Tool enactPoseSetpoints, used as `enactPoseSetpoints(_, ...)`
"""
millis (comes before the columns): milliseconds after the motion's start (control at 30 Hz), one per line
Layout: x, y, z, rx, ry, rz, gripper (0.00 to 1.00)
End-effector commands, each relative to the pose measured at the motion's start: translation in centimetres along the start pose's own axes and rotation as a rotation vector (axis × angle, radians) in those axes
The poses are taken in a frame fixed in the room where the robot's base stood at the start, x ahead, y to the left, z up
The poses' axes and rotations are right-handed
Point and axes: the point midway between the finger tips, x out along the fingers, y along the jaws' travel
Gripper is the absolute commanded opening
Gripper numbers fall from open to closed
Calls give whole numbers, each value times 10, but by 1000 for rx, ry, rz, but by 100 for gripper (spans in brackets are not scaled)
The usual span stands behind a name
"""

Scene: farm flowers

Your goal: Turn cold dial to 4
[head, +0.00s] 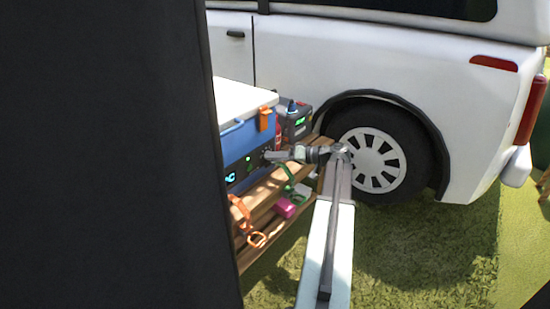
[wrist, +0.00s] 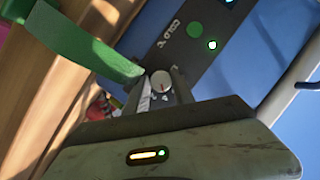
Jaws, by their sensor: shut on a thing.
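A blue cooler (head: 238,140) with a white lid stands on a wooden bench at the left, partly hidden by a dark shape. Its dark control panel (wrist: 205,55) carries the lettering "COLD", a green dot and small lights. The cold dial (wrist: 161,80) is a small grey knob with a reddish pointer mark, seen in the wrist view. The numbers around it are too small to read or are covered. My gripper (head: 271,156) reaches to the panel from the right. Its fingers in the wrist view (wrist: 160,88) are shut on the dial, one on each side.
A green strap (wrist: 80,42) lies close beside my gripper. A dark grey device (head: 297,124) stands behind. A white vehicle (head: 320,55) is close behind; grass is open at right.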

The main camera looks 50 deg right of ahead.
Motion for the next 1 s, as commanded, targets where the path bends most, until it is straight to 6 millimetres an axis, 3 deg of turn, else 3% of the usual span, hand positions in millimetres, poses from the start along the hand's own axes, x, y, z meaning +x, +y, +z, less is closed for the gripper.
enactPoseSetpoints(67,0,0,1,0,-2,0,0)
enactPoseSetpoints(100,0,0,1,-1,-2,0,38)
enactPoseSetpoints(167,0,0,0,-1,-1,0,51)
enactPoseSetpoints(500,-4,0,0,-1,0,1,51)
enactPoseSetpoints(800,-59,-1,-2,0,0,2,51)
enactPoseSetpoints(1000,-78,0,0,-1,-1,0,51)
